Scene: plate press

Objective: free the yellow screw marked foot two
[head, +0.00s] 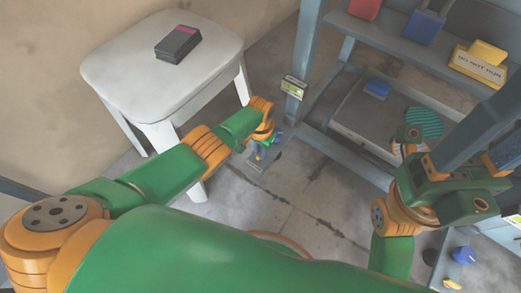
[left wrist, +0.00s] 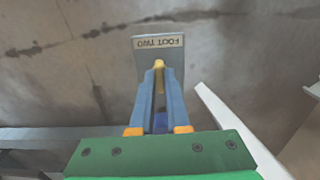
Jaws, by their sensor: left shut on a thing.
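The yellow screw (left wrist: 159,68) stands at a grey foot plate (left wrist: 147,68) that carries a label reading FOOT TWO (left wrist: 158,43), upside down in the left wrist view. My left gripper (left wrist: 158,80) is shut on the screw, its two blue-grey fingers closing together at the yellow top. In the head view my left gripper (head: 262,152) points down at the foot plate (head: 255,166) on the floor, beside the press frame. The screw's lower part is hidden by the fingers. My right arm is at the right of the head view; its fingertips are not clear.
A white stool (head: 125,75) with a dark box (head: 178,44) on it stands left of the foot. The press frame's blue-grey post (head: 303,50) rises close by on the right. Floor in front is clear.

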